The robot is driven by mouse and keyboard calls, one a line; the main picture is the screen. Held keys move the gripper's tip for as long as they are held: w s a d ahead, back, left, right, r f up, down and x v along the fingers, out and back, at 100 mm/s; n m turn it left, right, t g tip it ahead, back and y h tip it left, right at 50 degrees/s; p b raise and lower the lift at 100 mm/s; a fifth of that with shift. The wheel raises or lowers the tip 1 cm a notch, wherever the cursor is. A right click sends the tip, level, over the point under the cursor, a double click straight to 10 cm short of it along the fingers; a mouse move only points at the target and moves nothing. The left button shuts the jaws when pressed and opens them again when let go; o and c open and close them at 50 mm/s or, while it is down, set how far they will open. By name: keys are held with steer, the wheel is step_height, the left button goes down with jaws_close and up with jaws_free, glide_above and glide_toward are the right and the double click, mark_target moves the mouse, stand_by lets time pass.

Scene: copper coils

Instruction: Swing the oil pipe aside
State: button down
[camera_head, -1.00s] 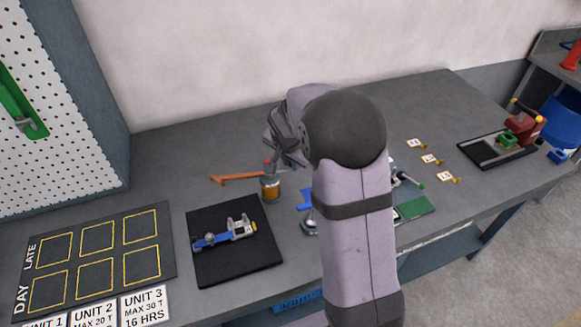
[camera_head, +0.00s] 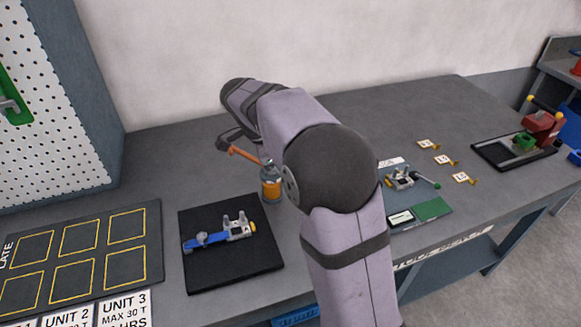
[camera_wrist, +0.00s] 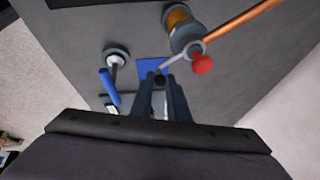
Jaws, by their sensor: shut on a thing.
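The copper-orange oil pipe (camera_head: 245,156) reaches back and left from the top of an amber glass oil cup (camera_head: 271,188) on the bench. In the wrist view the pipe (camera_wrist: 240,20) runs to the upper right from a grey hub above the cup (camera_wrist: 178,18). A red knob (camera_wrist: 203,65) sits beside the hub. A short grey lever (camera_wrist: 181,57) leaves the hub on the side away from the pipe. My gripper (camera_wrist: 160,82) is shut on the lever's black end. In the head view my fingertips are hidden behind my arm.
A black mat (camera_head: 215,278) with a blue and silver tool (camera_head: 212,238) lies in front of the cup. A fixture with a green-tipped lever (camera_head: 402,178) stands right of my arm. Several white tags lie farther right. The back of the bench is clear.

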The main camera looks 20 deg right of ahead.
steer(key=shift+a+m, duration=0.2)
steer(key=shift+m, duration=0.2)
steer(key=c, duration=1.7)
jaws_free()
steer(key=shift+s, duration=0.1)
steer(key=shift+b+v, duration=0.4)
steer(key=shift+v, duration=3.3)
